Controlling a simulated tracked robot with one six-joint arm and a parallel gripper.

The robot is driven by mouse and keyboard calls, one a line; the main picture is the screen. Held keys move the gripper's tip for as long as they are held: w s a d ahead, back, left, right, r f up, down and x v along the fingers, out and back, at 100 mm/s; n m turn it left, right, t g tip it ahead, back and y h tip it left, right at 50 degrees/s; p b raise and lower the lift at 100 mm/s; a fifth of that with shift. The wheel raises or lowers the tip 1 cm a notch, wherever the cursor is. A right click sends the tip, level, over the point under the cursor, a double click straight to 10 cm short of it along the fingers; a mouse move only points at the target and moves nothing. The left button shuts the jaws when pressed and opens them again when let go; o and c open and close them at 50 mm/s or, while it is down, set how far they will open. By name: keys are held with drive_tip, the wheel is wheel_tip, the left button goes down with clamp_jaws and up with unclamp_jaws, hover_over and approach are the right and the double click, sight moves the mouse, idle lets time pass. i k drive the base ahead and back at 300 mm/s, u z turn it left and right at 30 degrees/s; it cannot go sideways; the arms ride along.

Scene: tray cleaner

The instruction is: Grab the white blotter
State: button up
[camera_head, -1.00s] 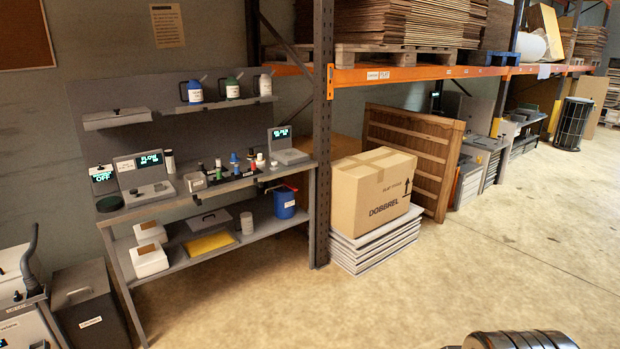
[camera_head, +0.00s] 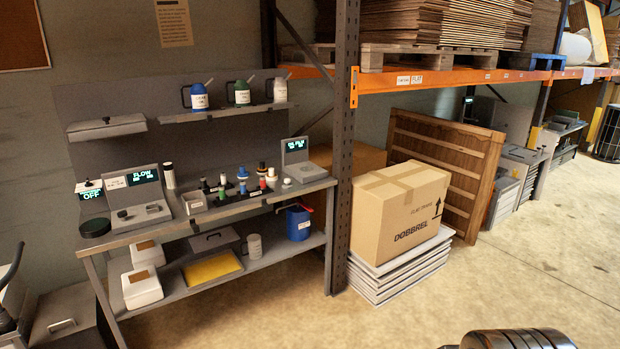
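Several small knobbed and capped items stand on the grey workbench (camera_head: 245,205) at left, too small to identify surely. I cannot tell which is the white blotter. Items with blue, green and red parts stand close beside them. My gripper is not in view; only a grey ribbed cylindrical part, seemingly of my own arm, shows at the bottom right.
A dark rack post (camera_head: 342,150) stands at the bench's right end. A cardboard box (camera_head: 400,215) sits on stacked white panels (camera_head: 400,272). Display units (camera_head: 140,195) and a bottle shelf (camera_head: 225,112) edge the bench. The floor (camera_head: 520,270) at right is clear.

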sight(271, 176)
drive_tip(key=u, duration=0.3)
drive_tip(key=i, duration=1.65)
drive_tip(key=u, duration=0.45)
drive_tip(key=i, duration=0.75)
drive_tip(key=u, duration=0.55)
drive_tip(key=i, duration=1.15)
drive_tip(key=u, duration=0.2)
